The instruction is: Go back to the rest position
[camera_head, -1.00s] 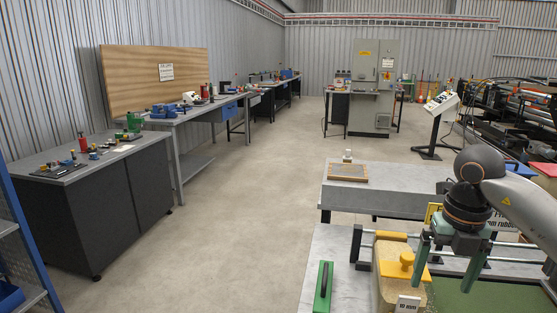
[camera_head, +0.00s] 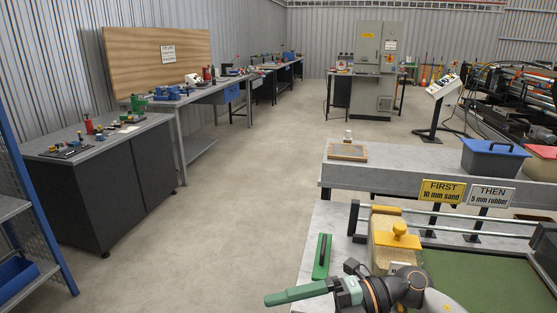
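My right gripper (camera_head: 285,296) is low in the head view, at the front of the near grey table (camera_head: 322,225). Its arm comes in from the bottom right and its green fingers point left. The fingers overlap from this side, so I cannot tell whether they are open or shut. I see no object in them. My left gripper is not in view.
Signs reading "FIRST 10 mm sand" (camera_head: 442,193) and "THEN 5 mm rubber" (camera_head: 490,196) stand behind metal rails. A green mat (camera_head: 480,275) lies at right. A blue-lidded bin (camera_head: 493,158) is on the bench beyond. The floor (camera_head: 255,190) at left centre is clear.

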